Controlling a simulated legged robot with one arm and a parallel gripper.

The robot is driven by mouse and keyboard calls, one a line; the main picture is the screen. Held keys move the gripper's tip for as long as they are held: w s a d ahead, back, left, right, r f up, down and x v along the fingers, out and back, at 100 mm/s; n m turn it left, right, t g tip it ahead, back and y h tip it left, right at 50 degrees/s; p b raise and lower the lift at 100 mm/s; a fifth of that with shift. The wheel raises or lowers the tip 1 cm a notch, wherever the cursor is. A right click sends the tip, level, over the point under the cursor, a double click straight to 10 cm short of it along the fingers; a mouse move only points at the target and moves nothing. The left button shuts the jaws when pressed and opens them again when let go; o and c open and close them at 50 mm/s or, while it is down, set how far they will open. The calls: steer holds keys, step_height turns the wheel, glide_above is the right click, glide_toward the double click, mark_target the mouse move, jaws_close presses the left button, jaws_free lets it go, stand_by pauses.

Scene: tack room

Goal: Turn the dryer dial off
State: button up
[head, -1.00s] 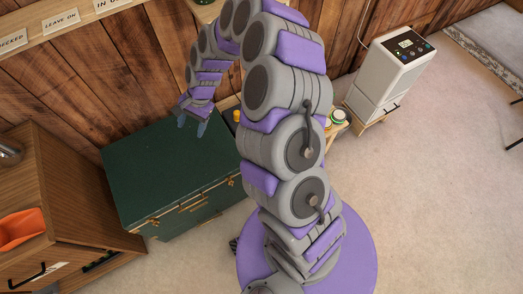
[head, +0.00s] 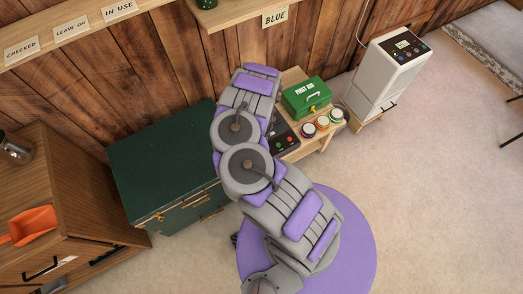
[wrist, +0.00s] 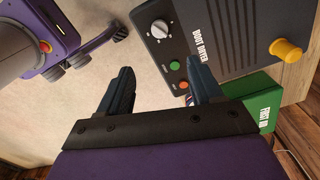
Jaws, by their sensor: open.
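The boot dryer shows in the wrist view as a dark panel (wrist: 215,25) labelled BOOT DRYER. Its pale round dial (wrist: 160,29) has a pointer ridge, and a green button (wrist: 175,65) and an orange button (wrist: 183,86) lie near it. In the head view the dryer (head: 284,138) sits on the low bench, partly hidden by my arm; its dial is not visible there. My gripper (wrist: 160,72) is open and empty, its fingers apart below the dial in the wrist picture and not touching it. The arm hides the gripper in the head view.
A yellow peg (wrist: 287,50) stands on the dryer. A green first aid box (head: 306,97) and several round tins (head: 322,122) share the bench (head: 291,76). A dark green chest (head: 160,165) stands left, a white appliance (head: 388,70) right. Carpet in front is clear.

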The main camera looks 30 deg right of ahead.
step_height(320, 180, down, 17)
steer(key=b, duration=1.1)
steer(key=c, duration=1.1)
